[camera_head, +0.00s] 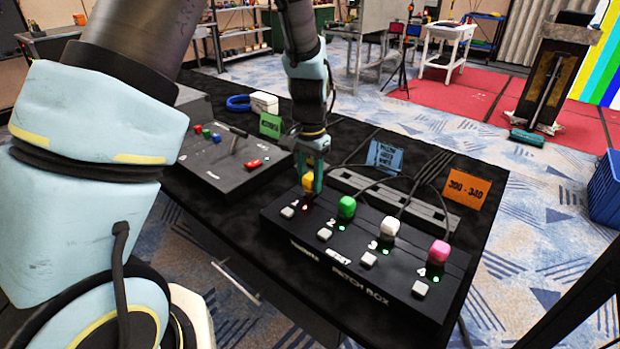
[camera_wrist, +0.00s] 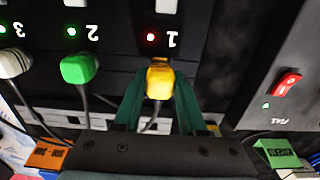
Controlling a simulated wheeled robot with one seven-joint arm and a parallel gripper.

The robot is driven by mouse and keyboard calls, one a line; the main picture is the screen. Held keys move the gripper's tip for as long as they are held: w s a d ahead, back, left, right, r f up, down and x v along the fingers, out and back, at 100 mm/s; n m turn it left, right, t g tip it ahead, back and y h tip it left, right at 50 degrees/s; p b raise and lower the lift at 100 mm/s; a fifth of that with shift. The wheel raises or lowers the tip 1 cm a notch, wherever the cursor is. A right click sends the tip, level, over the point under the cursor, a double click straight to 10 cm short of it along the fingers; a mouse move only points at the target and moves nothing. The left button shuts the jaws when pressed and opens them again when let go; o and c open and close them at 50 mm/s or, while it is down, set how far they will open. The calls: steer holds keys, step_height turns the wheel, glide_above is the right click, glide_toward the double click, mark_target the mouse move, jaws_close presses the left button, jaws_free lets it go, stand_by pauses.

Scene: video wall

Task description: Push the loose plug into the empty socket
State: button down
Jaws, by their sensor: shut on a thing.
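My gripper (camera_head: 312,180) is shut on the yellow plug (camera_head: 308,182) at position 1 of the black patch box (camera_head: 340,262). In the wrist view, the yellow plug (camera_wrist: 160,80) sits between the two green fingers, with its front end at the box by the label 1. The light beside 1 is red (camera_wrist: 151,37). How deep the plug sits in the socket is hidden. A green plug (camera_head: 347,207), a white plug (camera_head: 389,229) and a pink plug (camera_head: 439,252) stand at positions 2, 3 and 4, each with a green light.
A dark switch panel (camera_head: 225,165) with a lever and a red rocker switch stands left of the patch box. Behind are a power strip (camera_head: 400,200), black cables, and green, blue (camera_head: 384,157) and orange (camera_head: 463,188) cards. Some bare black table shows at the right.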

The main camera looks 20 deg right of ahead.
steer(key=shift+f+b, duration=0.45)
steer(key=shift+f, duration=0.4)
jaws_free()
stand_by(0.5)
steer(key=shift+r+p, duration=2.85)
steer(key=shift+r, duration=0.75)
